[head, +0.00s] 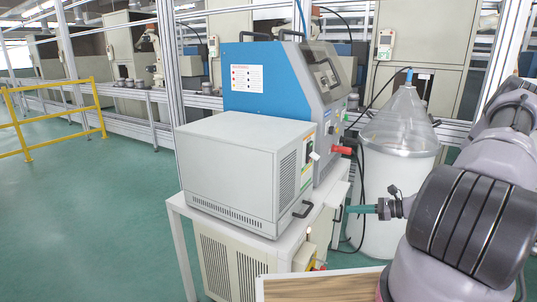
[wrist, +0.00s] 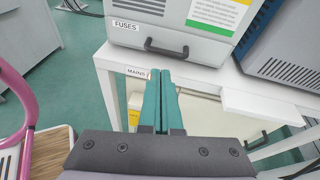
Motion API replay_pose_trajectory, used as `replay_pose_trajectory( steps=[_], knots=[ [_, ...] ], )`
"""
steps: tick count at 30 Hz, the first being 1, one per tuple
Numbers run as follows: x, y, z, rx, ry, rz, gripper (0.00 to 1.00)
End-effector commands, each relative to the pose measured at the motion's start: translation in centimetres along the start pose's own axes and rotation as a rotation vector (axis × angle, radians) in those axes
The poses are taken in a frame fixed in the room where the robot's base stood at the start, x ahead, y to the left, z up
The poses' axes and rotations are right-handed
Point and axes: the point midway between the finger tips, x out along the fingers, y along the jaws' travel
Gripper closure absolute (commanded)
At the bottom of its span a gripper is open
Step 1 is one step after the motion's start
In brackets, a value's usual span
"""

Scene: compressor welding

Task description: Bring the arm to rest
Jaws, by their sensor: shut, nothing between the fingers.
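My gripper (head: 350,209) shows at the right in the head view, its green fingers pointing left beside the white table (head: 181,210). In the wrist view my gripper (wrist: 160,74) has its two green fingers together, with nothing between them. The fingertips appear just below the table's front edge, near the MAINS label (wrist: 137,72). I cannot tell if they touch it. My arm (head: 465,215) is bent at the right of the head view, and its upper part runs out of frame.
A grey box (head: 235,180) with a black handle (wrist: 166,49) and a blue machine (head: 265,85) stand on the table. A white drum (head: 390,175) with a clear cone stands behind my gripper. A wood-topped surface (head: 320,287) is low in front. Green floor (head: 95,215) is open at left.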

Motion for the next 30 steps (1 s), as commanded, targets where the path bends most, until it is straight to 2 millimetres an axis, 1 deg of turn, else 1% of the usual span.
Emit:
replay_pose_trajectory(
  steps=[1,5,6,8,9,14,21,23,24,30],
  knots=[
    [-0.2,-0.2,1.8,-0.057,0.035,0.043,1.0],
    [-0.9,0.2,6.2,-0.2,0.13,0.158,1.0],
    [-1.1,0.4,7.6,-0.243,0.159,0.191,1.0],
    [-1.4,0.6,9.6,-0.31,0.203,0.239,1.0],
    [-1.5,0.9,11.0,-0.354,0.231,0.27,1.0],
    [-2.3,2.1,16.5,-0.531,0.344,0.379,1.0],
    [-3.8,4.9,24.6,-0.8,0.508,0.503,1.0],
    [-4.2,5.8,26.6,-0.867,0.547,0.525,1.0],
    [-4.5,6.3,27.9,-0.913,0.572,0.538,1.0],
    [-6.2,9.8,33.9,-1.14,0.692,0.579,1.0]
  ],
)
